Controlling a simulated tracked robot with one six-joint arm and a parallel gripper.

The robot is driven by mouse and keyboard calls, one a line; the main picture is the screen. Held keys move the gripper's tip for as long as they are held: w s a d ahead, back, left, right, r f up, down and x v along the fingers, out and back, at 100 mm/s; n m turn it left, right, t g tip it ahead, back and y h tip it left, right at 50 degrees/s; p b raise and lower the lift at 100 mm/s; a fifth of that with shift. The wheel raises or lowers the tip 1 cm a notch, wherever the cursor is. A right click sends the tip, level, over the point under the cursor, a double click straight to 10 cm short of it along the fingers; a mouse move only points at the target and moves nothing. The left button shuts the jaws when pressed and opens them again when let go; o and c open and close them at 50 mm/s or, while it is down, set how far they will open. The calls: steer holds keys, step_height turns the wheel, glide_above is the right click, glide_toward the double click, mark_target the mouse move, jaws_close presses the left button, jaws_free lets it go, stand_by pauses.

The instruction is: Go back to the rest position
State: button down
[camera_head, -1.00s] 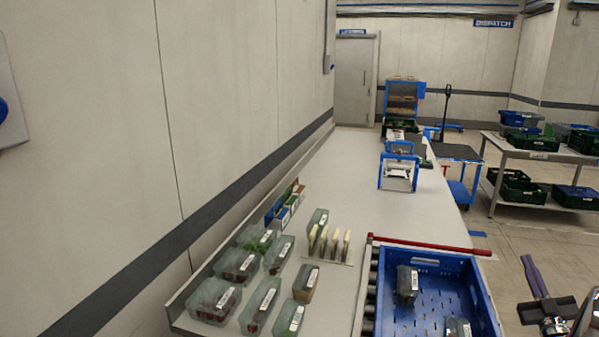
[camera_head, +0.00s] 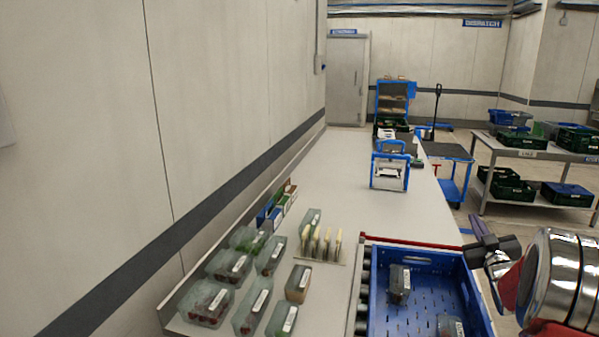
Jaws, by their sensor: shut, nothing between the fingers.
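My gripper (camera_head: 482,229) shows at the right edge, beside the right side of the blue crate (camera_head: 430,293). It is shut and empty, with purple and dark parts at its end. The shiny metal and red part of my arm fills the lower right corner behind it. The crate stands on the rollers at the bottom and holds two dark packs, one at the left (camera_head: 400,284) and one at the lower right (camera_head: 450,327). The lower edge of the crate is cut off.
Several clear-lidded punnets (camera_head: 208,304) stand on the long bench (camera_head: 340,185) at left, near a rack of upright pale-topped pieces (camera_head: 320,245). A blue-framed device (camera_head: 389,170) stands farther back. A table with green crates (camera_head: 520,140) is at right. Floor right of the bench is partly clear.

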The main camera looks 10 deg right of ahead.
steer(key=s+a+r+m+g+y, duration=0.1)
steer(key=s+a+r+g, duration=0.2)
steer(key=a, duration=0.9)
steer(key=s+a+r+m+g+y, duration=0.1)
steer(key=s+a+g, duration=0.3)
steer(key=a, duration=0.8)
steer(key=s+a+f+g+y, duration=0.2)
steer(key=s+a+f+g, duration=0.1)
steer(key=s+a, duration=0.7)
steer(key=s+a+f+n+g+y, duration=0.1)
steer(key=s+a+f, duration=0.4)
steer(key=s+a, duration=0.6)
steer(key=s+g+y, duration=0.1)
steer(key=s+g, duration=0.1)
steer(key=s, duration=0.4)
steer(key=shift+s+f, duration=0.35)
steer(key=shift+s, duration=0.05)
